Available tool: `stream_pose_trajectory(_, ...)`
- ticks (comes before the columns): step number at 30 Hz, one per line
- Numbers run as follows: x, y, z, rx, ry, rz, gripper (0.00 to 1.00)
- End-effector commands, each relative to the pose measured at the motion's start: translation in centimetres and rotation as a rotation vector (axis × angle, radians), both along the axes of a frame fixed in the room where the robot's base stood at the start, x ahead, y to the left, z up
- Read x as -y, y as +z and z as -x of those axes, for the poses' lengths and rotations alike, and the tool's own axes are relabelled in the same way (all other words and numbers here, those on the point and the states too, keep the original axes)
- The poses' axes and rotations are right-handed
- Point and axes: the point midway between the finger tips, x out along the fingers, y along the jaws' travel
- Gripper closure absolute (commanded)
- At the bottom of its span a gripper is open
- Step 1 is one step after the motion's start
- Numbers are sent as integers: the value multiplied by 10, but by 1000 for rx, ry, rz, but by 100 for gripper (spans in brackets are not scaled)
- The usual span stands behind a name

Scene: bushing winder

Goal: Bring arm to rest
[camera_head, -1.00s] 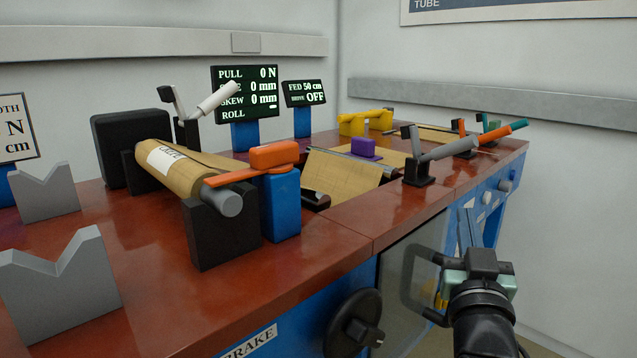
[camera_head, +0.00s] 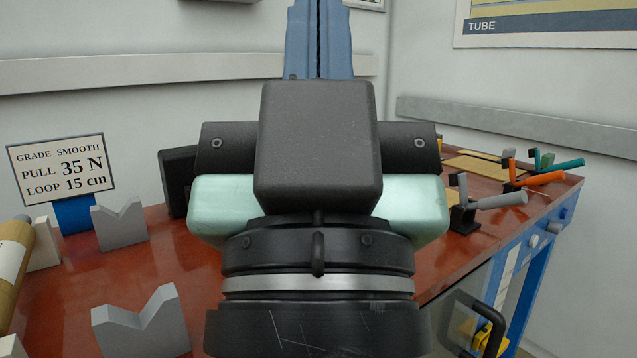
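My gripper (camera_head: 318,38) fills the middle of the view, seen from behind. Its black and pale green body (camera_head: 318,150) is close to the camera. Its two blue fingers point up and away, side by side with only a thin dark line between them. They look shut, and nothing shows between them. The fingertips are cut off by the top edge. The gripper hides the middle of the red bench (camera_head: 185,270), including the area of the mounted roll and the displays.
Grey V-blocks (camera_head: 120,228) stand on the left of the bench. A brown roll (camera_head: 12,265) is at the left edge. A sign (camera_head: 62,170) reads "PULL 35 N, LOOP 15 cm". At right are a grey-handled lever (camera_head: 495,201), an orange handle (camera_head: 542,179) and a teal handle (camera_head: 562,165).

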Motion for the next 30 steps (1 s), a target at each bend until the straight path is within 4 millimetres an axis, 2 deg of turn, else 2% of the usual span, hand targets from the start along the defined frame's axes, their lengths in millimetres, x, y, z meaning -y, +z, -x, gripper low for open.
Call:
stream_pose_trajectory(1, 0, 33, 0, 0, 0, 0, 100)
stream_pose_trajectory(21, 0, 241, -1, -1, 1, 1, 100)
stream_pose_trajectory(25, -1, 272, -1, -1, 1, 1, 100)
stream_pose_trajectory(30, -1, 294, -1, -1, 2, 1, 100)
